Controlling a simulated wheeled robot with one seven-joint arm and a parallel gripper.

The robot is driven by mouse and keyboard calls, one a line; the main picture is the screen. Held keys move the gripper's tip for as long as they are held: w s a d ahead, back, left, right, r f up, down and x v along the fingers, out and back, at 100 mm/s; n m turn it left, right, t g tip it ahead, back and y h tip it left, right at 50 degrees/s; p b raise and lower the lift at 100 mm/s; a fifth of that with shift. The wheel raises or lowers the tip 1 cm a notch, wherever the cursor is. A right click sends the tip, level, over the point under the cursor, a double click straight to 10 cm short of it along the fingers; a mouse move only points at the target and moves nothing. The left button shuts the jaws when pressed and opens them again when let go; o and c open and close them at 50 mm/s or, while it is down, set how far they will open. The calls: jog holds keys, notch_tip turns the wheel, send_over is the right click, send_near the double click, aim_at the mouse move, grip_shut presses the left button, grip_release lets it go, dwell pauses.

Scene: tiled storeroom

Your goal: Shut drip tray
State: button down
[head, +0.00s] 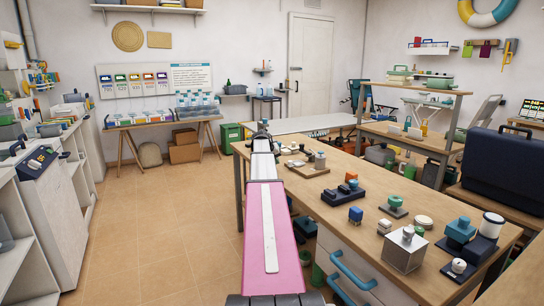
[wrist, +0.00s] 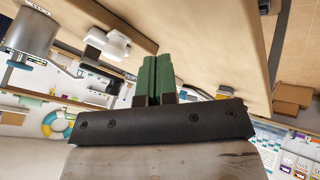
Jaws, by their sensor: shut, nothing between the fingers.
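I cannot pick out a drip tray for certain in either view. In the wrist view my gripper (wrist: 155,62) has two green fingers pressed together with nothing between them. They are in front of a pale wooden surface and seem clear of the objects around them. In the head view my pink and white arm reaches forward beside the long wooden workbench (head: 330,180); the fingers are too small to make out there. A white drawer front with blue handles (head: 350,272) shows under the near end of the workbench.
A large dark blue case (head: 505,170) stands at right. White shelves (head: 45,205) line the left. The tiled floor (head: 150,235) between is clear. The wrist view is steeply tilted.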

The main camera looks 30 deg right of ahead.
aim_at(296, 163)
jog(key=shift+s+d+f, duration=0.1)
jog(key=shift+s+d, duration=0.2)
jog(key=shift+d, duration=0.35)
jog(key=shift+s+d+f, duration=0.1)
jog(key=shift+s+d, duration=0.25)
jog(key=shift+d, duration=0.25)
jog(key=shift+s+d, duration=0.3)
jog(key=shift+d, duration=0.35)
jog(key=d, duration=0.6)
jog(key=shift+s, duration=0.1)
jog(key=shift+a, duration=0.6)
jog(key=a, duration=0.1)
jog(key=w+a, duration=0.2)
jog(key=shift+a+r, duration=0.2)
jog(key=shift+a, duration=0.1)
jog(key=v, duration=0.9)
jog(key=shift+s+r, duration=0.15)
jog(key=shift+r, duration=0.05)
